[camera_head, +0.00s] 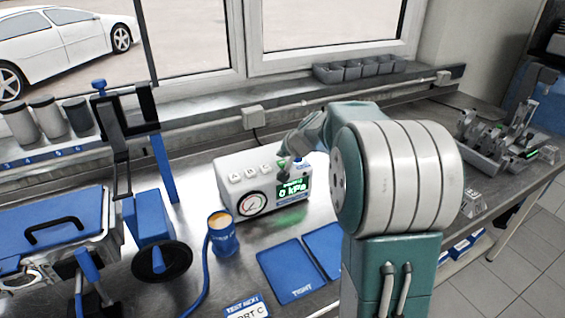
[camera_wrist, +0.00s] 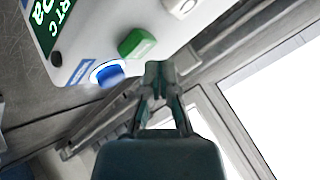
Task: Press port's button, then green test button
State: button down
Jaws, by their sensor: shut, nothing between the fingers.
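The white tester box (camera_head: 228,174) stands on the bench with a round gauge (camera_head: 252,203) and a green-lit display (camera_head: 292,188) reading 0 kPa. Pale port buttons (camera_head: 250,172) line its top; one shows in the wrist view (camera_wrist: 183,5). In the wrist view the display (camera_wrist: 52,18) shows letters ending in RT C. The green button (camera_wrist: 137,43) and a blue button (camera_wrist: 108,74) with a glowing ring are beside it. My gripper (camera_wrist: 159,68) is shut and empty, its tips close to the green button; contact is unclear. My arm partly hides the box's right end in the head view.
A card (camera_head: 247,307) ending in RT C lies at the front edge. A blue cup (camera_head: 222,238) with a hose and blue mats (camera_head: 290,270) lie in front of the box. A blue stand (camera_head: 150,225) is left; the window wall (camera_head: 252,117) is behind.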

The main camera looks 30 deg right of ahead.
aim_at(283, 163)
jog(key=shift+f, duration=0.35)
jog(key=shift+s+f, duration=0.1)
jog(key=shift+f, duration=0.4)
dwell(1.1)
jog(key=shift+r, duration=0.95)
jog(key=shift+r, duration=2.45)
